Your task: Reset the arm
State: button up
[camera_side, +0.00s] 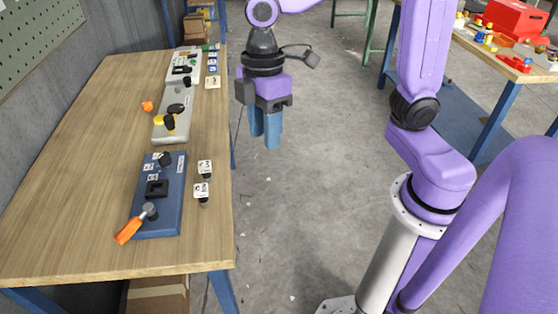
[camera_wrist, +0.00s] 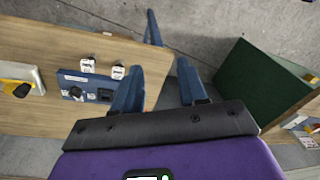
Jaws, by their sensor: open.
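My gripper (camera_side: 265,141) hangs fingers-down over the open floor, to the right of the workbench (camera_side: 85,140) and above the height of its top. Its two blue fingers are apart with nothing between them; in the wrist view the gripper (camera_wrist: 157,70) shows a clear gap with floor and table edge behind it. A blue base plate (camera_side: 173,210) with an orange-handled lever (camera_side: 129,229) lies at the near end of the bench. The gripper touches none of these.
A grey plate (camera_side: 173,128) with black and yellow knobs and a white plate (camera_side: 184,65) lie farther along the bench. Labelled black pieces (camera_side: 202,191) stand beside the blue plate. A bench with a red box (camera_side: 514,18) stands at the back right. The middle floor is clear.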

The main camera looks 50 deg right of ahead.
jog(key=s+d+f+m, duration=0.1)
jog(key=s+d+f, duration=0.1)
jog(key=s+d, duration=0.2)
jog(key=s+d+f+t, duration=0.1)
jog(key=s+d, duration=0.4)
jog(key=s, duration=0.5)
jog(key=shift+d+f+m+h, duration=0.25)
jog(key=shift+f+m+h, duration=0.15)
jog(key=shift+f, duration=0.2)
